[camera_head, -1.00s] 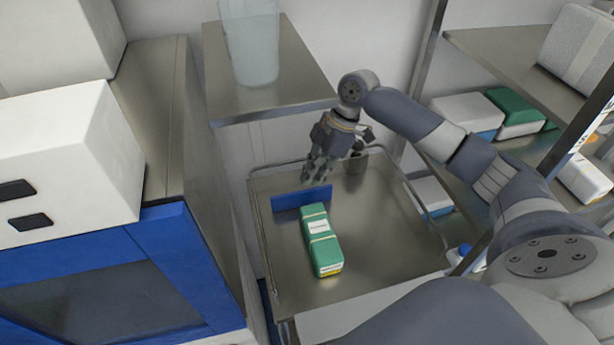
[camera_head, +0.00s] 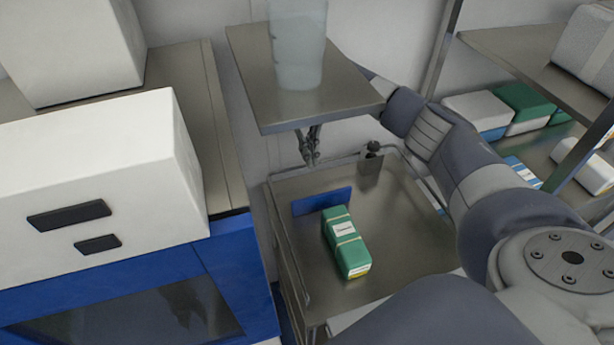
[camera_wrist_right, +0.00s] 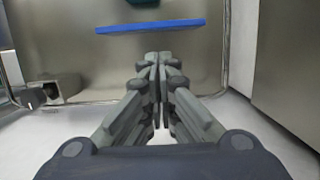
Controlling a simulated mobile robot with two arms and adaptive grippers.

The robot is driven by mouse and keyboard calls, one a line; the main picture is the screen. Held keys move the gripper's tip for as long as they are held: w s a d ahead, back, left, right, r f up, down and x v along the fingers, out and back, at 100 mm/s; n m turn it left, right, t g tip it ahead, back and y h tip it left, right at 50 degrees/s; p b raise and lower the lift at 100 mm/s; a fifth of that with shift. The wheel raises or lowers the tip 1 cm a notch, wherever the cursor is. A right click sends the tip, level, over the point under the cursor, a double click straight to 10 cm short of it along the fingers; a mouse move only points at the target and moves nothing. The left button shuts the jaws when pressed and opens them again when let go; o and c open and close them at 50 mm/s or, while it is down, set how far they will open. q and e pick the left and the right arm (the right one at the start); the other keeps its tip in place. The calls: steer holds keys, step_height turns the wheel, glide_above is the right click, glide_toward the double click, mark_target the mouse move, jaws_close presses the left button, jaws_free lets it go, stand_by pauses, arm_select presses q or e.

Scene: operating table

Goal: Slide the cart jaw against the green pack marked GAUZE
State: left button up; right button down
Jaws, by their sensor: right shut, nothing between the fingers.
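The green pack (camera_head: 345,243) with a white label and pale bands lies on the metal cart top (camera_head: 410,240); its lettering is too small to read. The blue cart jaw (camera_head: 322,201) stands upright at the pack's far end; in the head view they look very close, and I cannot tell if they touch. In the right wrist view the blue jaw (camera_wrist_right: 150,26) runs across, with the pack's dark green end (camera_wrist_right: 143,3) at the top edge. My right gripper (camera_head: 310,160) is shut and empty behind the jaw, partly hidden by the raised shelf. My left gripper is not in view.
A raised metal shelf (camera_head: 300,100) with a translucent container (camera_head: 298,45) overhangs the cart's far side. A rail (camera_head: 285,245) edges the cart. A blue and white cabinet (camera_head: 130,270) stands left; shelves with packs (camera_head: 525,105) stand right. The cart top right of the pack is clear.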

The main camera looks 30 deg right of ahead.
mark_target(322, 202)
steer(key=p+x, duration=0.2)
steer(key=x, duration=0.6)
steer(key=shift+s, duration=0.1)
steer(key=shift+x, duration=0.85)
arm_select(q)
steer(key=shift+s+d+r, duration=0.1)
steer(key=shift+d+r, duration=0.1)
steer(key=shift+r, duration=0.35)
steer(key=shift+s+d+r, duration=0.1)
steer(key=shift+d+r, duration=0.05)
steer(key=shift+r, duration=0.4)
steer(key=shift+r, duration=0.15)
